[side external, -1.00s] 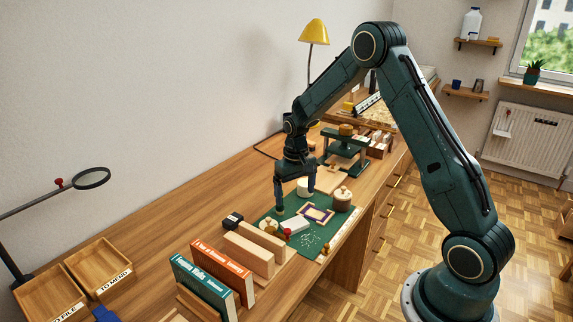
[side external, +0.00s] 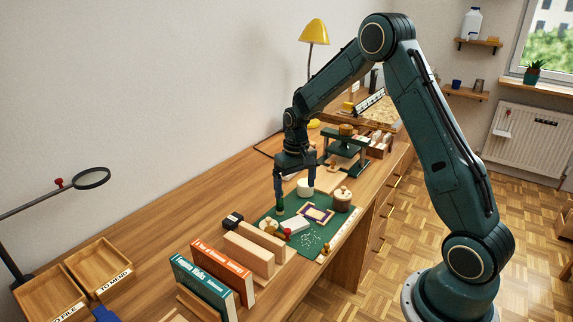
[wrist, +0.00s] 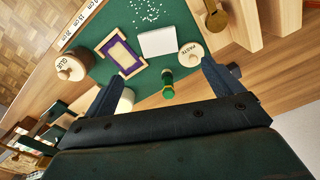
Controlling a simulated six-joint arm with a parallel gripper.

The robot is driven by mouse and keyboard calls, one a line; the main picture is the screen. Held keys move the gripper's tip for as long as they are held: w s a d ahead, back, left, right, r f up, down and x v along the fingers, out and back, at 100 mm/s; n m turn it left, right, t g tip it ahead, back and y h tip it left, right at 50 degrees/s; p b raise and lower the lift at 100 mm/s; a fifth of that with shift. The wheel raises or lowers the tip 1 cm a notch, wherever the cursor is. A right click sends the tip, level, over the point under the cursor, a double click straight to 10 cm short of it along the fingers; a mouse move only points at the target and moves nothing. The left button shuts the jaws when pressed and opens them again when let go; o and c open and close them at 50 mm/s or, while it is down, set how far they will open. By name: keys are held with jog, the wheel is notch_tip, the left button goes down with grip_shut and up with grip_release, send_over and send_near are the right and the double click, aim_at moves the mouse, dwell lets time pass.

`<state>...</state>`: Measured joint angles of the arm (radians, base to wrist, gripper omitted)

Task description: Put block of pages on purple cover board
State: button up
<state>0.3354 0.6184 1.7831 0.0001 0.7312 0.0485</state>
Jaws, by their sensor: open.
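The block of pages (wrist: 158,42) is a white slab lying on a green mat; it also shows in the side view (side external: 294,226). Beside it on the mat lies the purple cover board (wrist: 128,65), with a cream frame around a purple area and a pale middle; it is right of and behind the pages in the side view (side external: 317,214). My gripper (wrist: 160,70) is open and empty. It hangs above the mat near the pages, its fingers spread wide, and also shows in the side view (side external: 296,190).
A glue pot (wrist: 70,66), a paste pot (wrist: 192,51), a small green-and-yellow item (wrist: 168,87) and a white round item (wrist: 126,101) surround the two pieces. Wooden blocks (side external: 250,252) and upright books (side external: 222,270) stand in front.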

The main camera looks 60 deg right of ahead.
jog(key=s+a+r+n+t, duration=0.1)
jog(key=s+a+r, duration=0.4)
jog(key=r, duration=0.4)
jog(key=s+a+r+n+t, duration=0.1)
jog(key=s+a+r+t, duration=0.1)
jog(key=s+a+r, duration=0.45)
jog(key=s+a+r+n+t, duration=0.1)
jog(key=s+a+r, duration=0.1)
jog(key=s, duration=0.5)
jog(key=s+a+r+n+t, duration=0.1)
jog(key=s+r, duration=0.3)
jog(key=s, duration=0.4)
jog(key=shift+a+t, duration=0.3)
jog(key=shift+a, duration=0.2)
jog(key=c, duration=0.4)
